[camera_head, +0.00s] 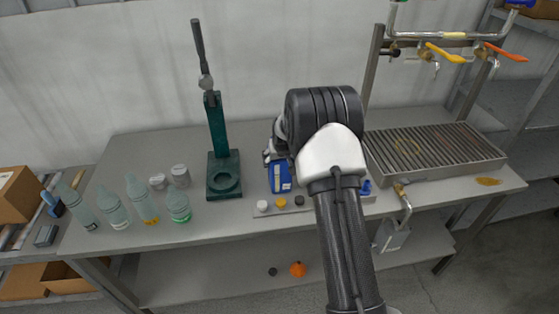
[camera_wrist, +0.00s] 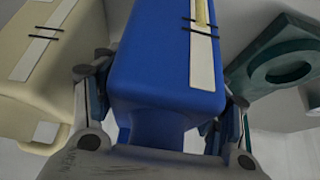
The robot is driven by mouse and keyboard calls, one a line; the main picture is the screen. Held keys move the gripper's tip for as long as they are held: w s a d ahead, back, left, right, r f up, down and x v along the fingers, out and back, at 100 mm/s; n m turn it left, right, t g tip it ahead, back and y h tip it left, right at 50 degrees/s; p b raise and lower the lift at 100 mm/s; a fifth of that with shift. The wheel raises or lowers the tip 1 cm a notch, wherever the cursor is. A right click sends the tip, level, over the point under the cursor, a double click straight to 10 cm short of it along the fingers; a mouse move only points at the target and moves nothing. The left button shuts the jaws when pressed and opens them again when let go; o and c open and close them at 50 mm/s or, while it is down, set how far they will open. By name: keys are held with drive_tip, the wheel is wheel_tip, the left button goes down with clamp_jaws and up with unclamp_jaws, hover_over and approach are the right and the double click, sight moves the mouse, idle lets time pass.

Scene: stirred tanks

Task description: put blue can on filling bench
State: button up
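The blue can (camera_head: 281,177) has a white label and is at the middle of the bench, partly hidden by my wrist in the head view. In the wrist view the blue can (camera_wrist: 165,65) fills the middle, with its narrower end towards my palm. My gripper (camera_wrist: 167,100) has a finger close against each side of the can and appears shut on it. Whether the can touches the bench top is not clear. The filling bench (camera_head: 130,165) is the long grey table under it.
A green press (camera_head: 222,160) stands left of the can. Several bottles (camera_head: 140,200) and two grey lids stand further left. A beige can (camera_wrist: 50,60) is beside the blue one. A slatted drain tray (camera_head: 435,150) lies right. Small caps (camera_head: 281,203) line the front edge.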

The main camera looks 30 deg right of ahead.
drive_tip(key=o, duration=0.3)
drive_tip(key=shift+o, duration=0.2)
drive_tip(key=shift+r, duration=0.1)
